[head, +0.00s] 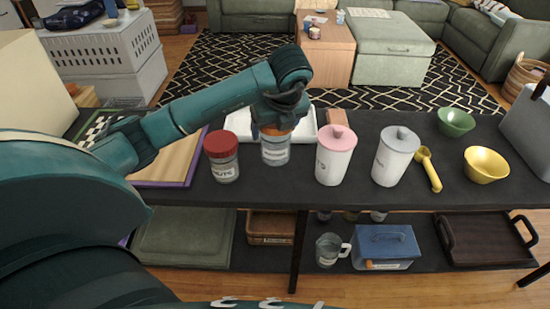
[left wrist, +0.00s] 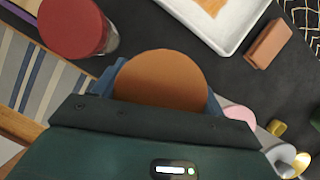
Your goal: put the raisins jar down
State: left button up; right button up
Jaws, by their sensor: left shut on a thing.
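The raisins jar (head: 275,150) is a clear jar with a pale label and an orange-brown lid. It stands upright at the dark table (head: 300,197), between the red-lidded nuts jar and the pink-lidded canister. My left gripper (head: 279,118) comes down from above and is shut on the jar's lid. In the left wrist view the round orange lid (left wrist: 160,78) sits between the fingers. I cannot tell whether the jar's base touches the tabletop. My right gripper is not in view.
The nuts jar (head: 222,157) is close on the left. A pink-lidded canister (head: 335,155) and a grey-lidded canister (head: 396,156) stand on the right. A white tray (head: 240,124) lies behind. A yellow scoop (head: 429,169) and bowls are farther right.

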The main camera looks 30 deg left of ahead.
aim_at(275, 149)
pick_arm(q)
notch_tip(275, 149, down, 7)
jog(key=shift+r, duration=0.2)
jog(key=shift+f, duration=0.1)
jog(key=shift+f, duration=0.15)
jog(key=o, duration=1)
